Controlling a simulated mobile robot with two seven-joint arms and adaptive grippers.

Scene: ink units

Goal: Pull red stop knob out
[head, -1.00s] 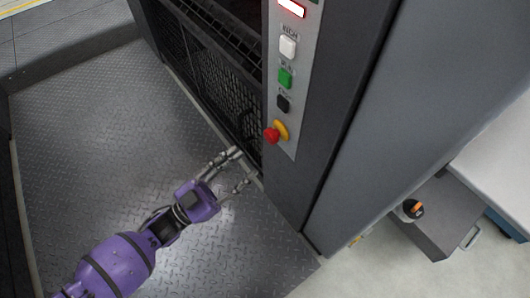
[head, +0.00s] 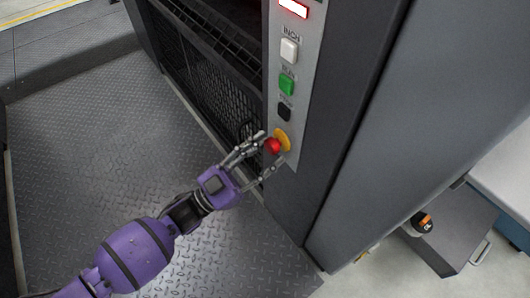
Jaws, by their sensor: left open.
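The red stop knob (head: 272,146) sits on a yellow base (head: 284,138) at the bottom of the light grey control strip (head: 293,119). My left gripper (head: 271,157), on a purple arm from the lower left, is open with its fingertips at the knob. One finger shows on the upper left side of the knob and the other below it. I cannot tell whether the fingers touch the knob. My right gripper is not in view.
Above the knob are a black button (head: 285,111), a green button (head: 287,84), a white button (head: 289,50) and a lit display (head: 294,8). A dark mesh guard (head: 205,85) is left of the strip. The treadplate floor (head: 90,160) is clear.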

